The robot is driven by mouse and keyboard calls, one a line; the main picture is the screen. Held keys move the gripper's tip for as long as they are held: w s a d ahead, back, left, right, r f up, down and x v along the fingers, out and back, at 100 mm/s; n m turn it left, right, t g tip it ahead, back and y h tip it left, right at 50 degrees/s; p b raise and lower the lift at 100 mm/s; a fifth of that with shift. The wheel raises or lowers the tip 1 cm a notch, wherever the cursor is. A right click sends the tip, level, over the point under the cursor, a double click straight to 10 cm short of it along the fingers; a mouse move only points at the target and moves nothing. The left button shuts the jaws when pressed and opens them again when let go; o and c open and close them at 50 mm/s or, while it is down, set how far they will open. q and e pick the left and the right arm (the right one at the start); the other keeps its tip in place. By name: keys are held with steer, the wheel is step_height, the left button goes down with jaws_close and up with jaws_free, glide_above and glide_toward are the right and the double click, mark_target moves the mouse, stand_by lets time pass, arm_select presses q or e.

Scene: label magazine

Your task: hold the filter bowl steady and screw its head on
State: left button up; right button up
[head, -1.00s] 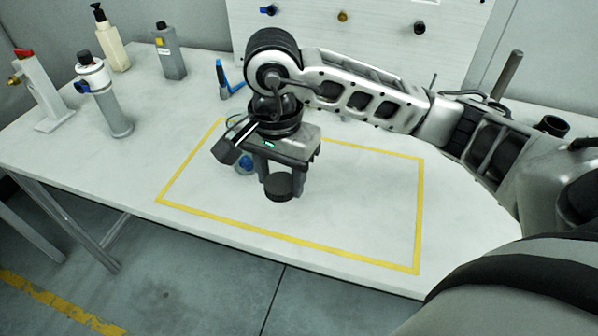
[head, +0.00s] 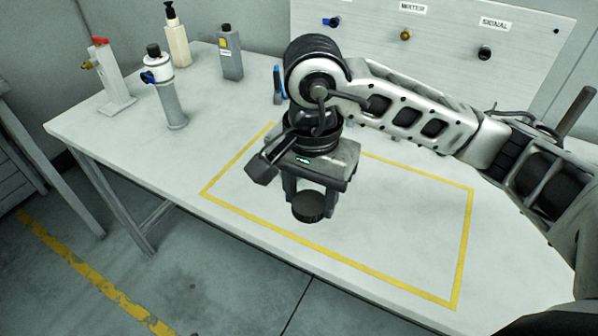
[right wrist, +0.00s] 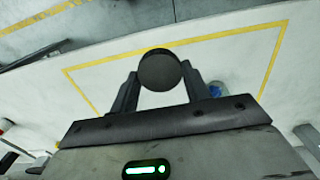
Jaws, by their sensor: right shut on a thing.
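My right gripper (head: 310,197) hangs over the yellow-outlined part of the table, pointing down. It is shut on a dark, round, ridged piece (head: 308,207), which may be the filter head. In the right wrist view this piece (right wrist: 160,70) sits between the two fingertips, its round face toward the camera. A small bluish, pale thing (right wrist: 215,88) shows beyond one finger in the wrist view; it may be the filter bowl, but I cannot tell. In the head view the right gripper hides it. My left gripper is not in view.
A grey cylinder with a white top and black knob (head: 168,95), a red-handled fitting on a stand (head: 115,85), a pump bottle (head: 177,42) and a grey bottle (head: 230,58) stand at the back left. The yellow outline (head: 330,250) encloses mostly bare tabletop.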

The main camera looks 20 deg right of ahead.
steer(key=shift+w+d+f+n, duration=0.45)
steer(key=shift+d+n, duration=0.3)
steer(key=shift+n, duration=0.9)
steer(key=shift+w+d+f+n, duration=0.45)
steer(key=shift+d+n, duration=0.25)
steer(key=shift+n, duration=0.9)
steer(key=shift+w+d+f+n, duration=0.35)
steer(key=shift+w+d+n, duration=0.3)
steer(key=shift+n, duration=1)
steer(key=shift+s+d, duration=0.1)
steer(key=shift+s, duration=0.05)
